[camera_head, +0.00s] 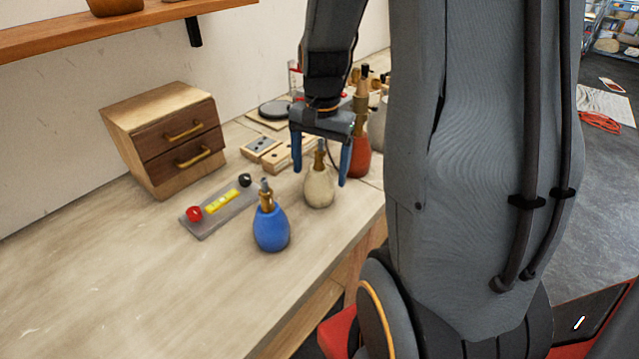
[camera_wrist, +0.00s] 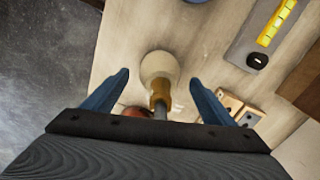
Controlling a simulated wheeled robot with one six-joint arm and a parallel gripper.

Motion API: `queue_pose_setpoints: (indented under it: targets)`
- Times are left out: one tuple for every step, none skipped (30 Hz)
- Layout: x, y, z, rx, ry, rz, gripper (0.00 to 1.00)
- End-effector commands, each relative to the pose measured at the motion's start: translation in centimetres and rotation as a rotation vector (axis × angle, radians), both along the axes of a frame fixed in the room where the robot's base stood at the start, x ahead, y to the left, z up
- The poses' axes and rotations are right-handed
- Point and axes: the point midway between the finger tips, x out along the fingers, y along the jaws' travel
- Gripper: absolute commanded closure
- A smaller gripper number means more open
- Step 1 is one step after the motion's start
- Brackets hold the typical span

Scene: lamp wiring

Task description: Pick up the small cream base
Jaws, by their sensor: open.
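The small cream base (camera_head: 319,190) is a rounded lamp base with a brass-coloured neck, standing upright on the workbench. In the wrist view the cream base (camera_wrist: 158,66) shows between and slightly beyond the fingers, its neck pointing toward me. My gripper (camera_head: 320,176) is open, its two blue fingers pointing down on either side of the cream base's neck. In the wrist view my gripper (camera_wrist: 159,85) has a clear gap on both sides of the base. I cannot tell whether either finger touches it.
A blue base (camera_head: 271,229) stands nearer the front, left of the cream one. A red-brown base (camera_head: 359,158) stands close behind on the right. The bench's left front is clear.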

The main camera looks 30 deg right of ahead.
Motion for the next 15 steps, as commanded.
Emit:
queue_pose_setpoints:
  targets:
    - [-0.08, 0.05, -0.47, 0.001, 0.003, 0.000, 0.22]
    - [-0.05, 0.05, -0.66, 0.000, 0.001, 0.001, 0.22]
    - [-0.02, 0.05, -0.86, 0.001, 0.001, 0.001, 0.22]
    - [-0.01, 0.05, -0.98, 0.001, 0.001, 0.001, 0.22]
    - [-0.01, 0.05, -1.06, 0.001, 0.001, 0.001, 0.22]
    - [-0.01, 0.05, -1.10, 0.000, 0.000, 0.001, 0.22]
    - [-0.01, 0.05, -1.12, 0.000, 0.000, 0.001, 0.22]
    - [0.01, 0.05, -1.11, 0.000, 0.000, 0.001, 0.22]
    - [0.01, 0.05, -1.11, 0.000, 0.000, 0.001, 0.22]
    - [0.00, 0.05, -1.10, 0.000, 0.000, 0.001, 0.22]
    - [0.00, 0.05, -1.10, 0.000, 0.000, 0.001, 0.22]
    - [0.00, 0.05, -1.10, 0.000, 0.000, 0.001, 0.27]
    - [0.00, 0.05, -1.09, 0.000, 0.000, 0.001, 0.32]
    - [0.00, 0.05, -1.09, 0.000, 0.000, 0.001, 0.37]
    - [0.00, 0.05, -1.09, 0.000, 0.000, 0.001, 0.44]
